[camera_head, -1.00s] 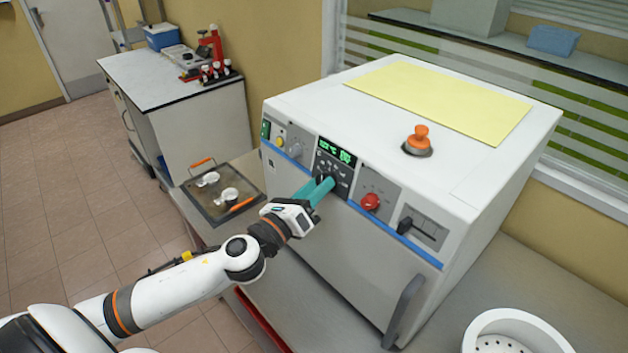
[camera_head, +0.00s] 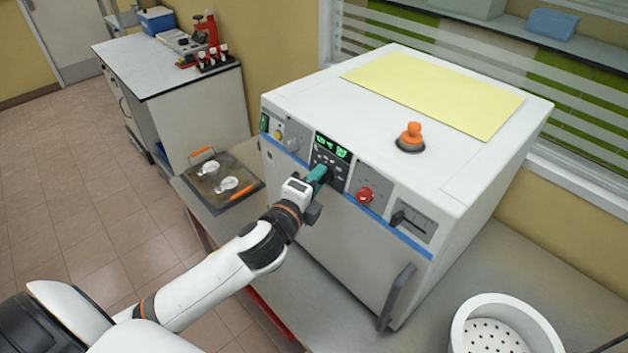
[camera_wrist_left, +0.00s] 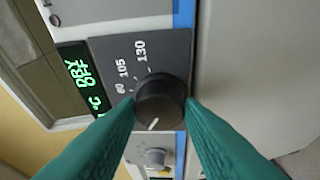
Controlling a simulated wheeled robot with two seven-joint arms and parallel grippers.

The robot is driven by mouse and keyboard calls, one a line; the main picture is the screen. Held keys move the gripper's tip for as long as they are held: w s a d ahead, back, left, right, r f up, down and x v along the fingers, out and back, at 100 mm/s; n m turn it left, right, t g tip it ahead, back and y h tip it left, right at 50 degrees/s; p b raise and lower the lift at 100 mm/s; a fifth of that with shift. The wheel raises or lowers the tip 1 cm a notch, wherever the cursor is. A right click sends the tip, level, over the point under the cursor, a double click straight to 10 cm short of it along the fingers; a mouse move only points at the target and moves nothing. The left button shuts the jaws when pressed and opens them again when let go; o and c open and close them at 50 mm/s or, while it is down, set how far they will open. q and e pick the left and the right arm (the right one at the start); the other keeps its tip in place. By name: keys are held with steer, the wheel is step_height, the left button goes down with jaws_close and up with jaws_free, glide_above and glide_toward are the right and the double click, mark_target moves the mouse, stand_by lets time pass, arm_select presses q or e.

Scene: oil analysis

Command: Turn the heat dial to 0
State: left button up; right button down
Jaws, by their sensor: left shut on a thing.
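The heat dial (camera_wrist_left: 160,100) is a round black knob on a dark panel marked 60, 105 and 130, seen in the left wrist view. Its white pointer line faces the bottom of that picture, away from the printed numbers. My left gripper (camera_wrist_left: 160,104) has its teal fingers on both sides of the dial, shut on it. In the head view my left gripper (camera_head: 322,174) is at the oven's front panel and mostly hides the dial. The green display (camera_head: 333,147) sits above; in the wrist view it reads DRY OFF. My right gripper is not in view.
The white oven (camera_head: 320,100) has a red knob (camera_head: 365,194), a grey knob (camera_head: 293,144) and a door handle (camera_head: 397,297). A tray (camera_head: 222,204) with two white dishes is at left. A perforated white basket (camera_head: 462,325) is at lower right.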

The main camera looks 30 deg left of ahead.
arm_select(q)
steer(key=shift+r+n+g, duration=0.15)
steer(key=shift+n+g, duration=0.35)
steer(key=shift+n, duration=1)
steer(key=o, duration=1)
steer(key=shift+w, duration=0.15)
